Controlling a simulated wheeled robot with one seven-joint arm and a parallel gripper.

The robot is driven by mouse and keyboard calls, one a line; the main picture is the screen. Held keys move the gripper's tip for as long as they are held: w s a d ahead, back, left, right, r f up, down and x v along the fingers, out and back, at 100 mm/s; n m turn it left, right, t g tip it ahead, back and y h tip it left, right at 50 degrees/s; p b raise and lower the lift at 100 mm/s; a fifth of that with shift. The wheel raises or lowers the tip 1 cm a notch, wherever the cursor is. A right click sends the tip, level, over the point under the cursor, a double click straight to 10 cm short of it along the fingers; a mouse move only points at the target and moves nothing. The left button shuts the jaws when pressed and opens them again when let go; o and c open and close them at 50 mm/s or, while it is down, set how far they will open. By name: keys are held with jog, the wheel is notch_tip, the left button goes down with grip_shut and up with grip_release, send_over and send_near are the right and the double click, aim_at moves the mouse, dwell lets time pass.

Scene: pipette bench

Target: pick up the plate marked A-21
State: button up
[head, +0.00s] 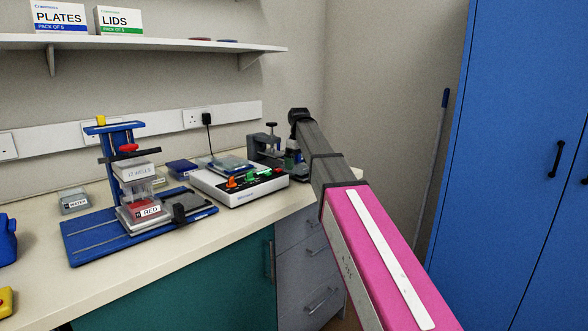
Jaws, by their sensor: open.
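I cannot read A-21 on anything in the head view. A clear plate (231,162) lies on top of the white bench device, but no marking on it can be made out. A pale block whose label seems to read 12 WELLS (137,172) sits in the blue stand, above a box labelled RED (150,212). My arm reaches from the lower right to the back right of the bench. I cannot make out my gripper's fingers past the dark wrist, and no held object shows.
The white device (238,189) with orange and green parts stands mid-bench. The blue stand (122,130) is left of it, with a small labelled box (74,202) beside it. A grey instrument (265,147) is near my wrist. A shelf (140,43) overhangs; blue cabinets (520,150) stand right.

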jog(key=shift+f, duration=0.75)
jog(key=shift+d, duration=0.1)
jog(key=c, duration=0.6)
jog(key=shift+r, duration=0.1)
